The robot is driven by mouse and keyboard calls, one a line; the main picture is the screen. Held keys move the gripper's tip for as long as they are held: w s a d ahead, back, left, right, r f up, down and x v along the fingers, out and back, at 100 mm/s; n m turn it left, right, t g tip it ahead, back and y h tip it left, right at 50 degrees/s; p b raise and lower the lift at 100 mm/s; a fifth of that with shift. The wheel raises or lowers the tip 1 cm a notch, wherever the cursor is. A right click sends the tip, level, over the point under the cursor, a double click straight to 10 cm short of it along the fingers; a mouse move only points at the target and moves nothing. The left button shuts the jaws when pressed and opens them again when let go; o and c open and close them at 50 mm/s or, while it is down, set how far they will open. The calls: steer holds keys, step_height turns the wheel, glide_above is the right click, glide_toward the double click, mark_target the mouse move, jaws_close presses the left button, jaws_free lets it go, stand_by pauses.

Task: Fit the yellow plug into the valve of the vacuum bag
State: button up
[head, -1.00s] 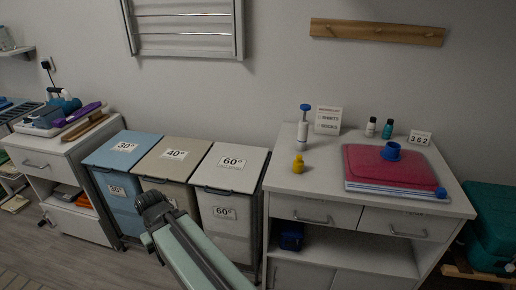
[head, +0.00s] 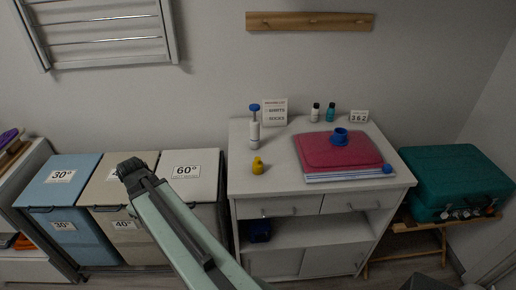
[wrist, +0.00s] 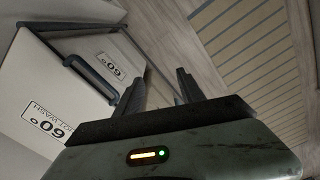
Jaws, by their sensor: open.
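The yellow plug (head: 258,166) stands on the left part of the white cabinet top, in front of a white hand pump with a blue handle (head: 254,128). The vacuum bag (head: 318,150) is a flat red-pink bag lying on the same top, to the right. Its blue ring-shaped valve (head: 340,137) stands up from its upper side. My gripper (head: 128,166) is over the laundry bins, well left of the plug. In the wrist view my gripper (wrist: 160,88) has its two fingers apart with nothing between them.
Blue, beige and white lidded bins (head: 190,172) stand left of the cabinet (head: 300,205). A small blue cap (head: 387,169) lies at the bag's right front corner. Small bottles (head: 322,113) and signs stand behind. A green case (head: 455,180) is at the right.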

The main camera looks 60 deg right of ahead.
steer(key=s+d+r+n+p, duration=0.1)
steer(key=s+d+r+p, duration=0.25)
steer(key=d+r, duration=0.4)
steer(key=s+d+r+n+p, duration=0.1)
steer(key=s+d+r+p, duration=0.2)
steer(key=d+r+p, duration=0.45)
step_height(320, 180, up, 7)
steer(key=n+p, duration=0.3)
steer(key=p, duration=0.4)
glide_above(257, 158)
steer(key=shift+s+a+r, duration=0.1)
steer(key=shift+a+r, duration=0.05)
steer(key=shift+a, duration=0.15)
steer(key=shift+s, duration=0.15)
steer(key=f+b, duration=0.2)
steer(key=b, duration=0.1)
steer(key=f+b, duration=0.2)
steer(key=f, duration=0.1)
steer(key=f+b, duration=0.3)
steer(key=shift+d+f+b, duration=0.25)
steer(key=shift+d+b, duration=0.05)
steer(key=shift+b, duration=0.05)
steer(key=shift+r, duration=0.2)
jaws_close()
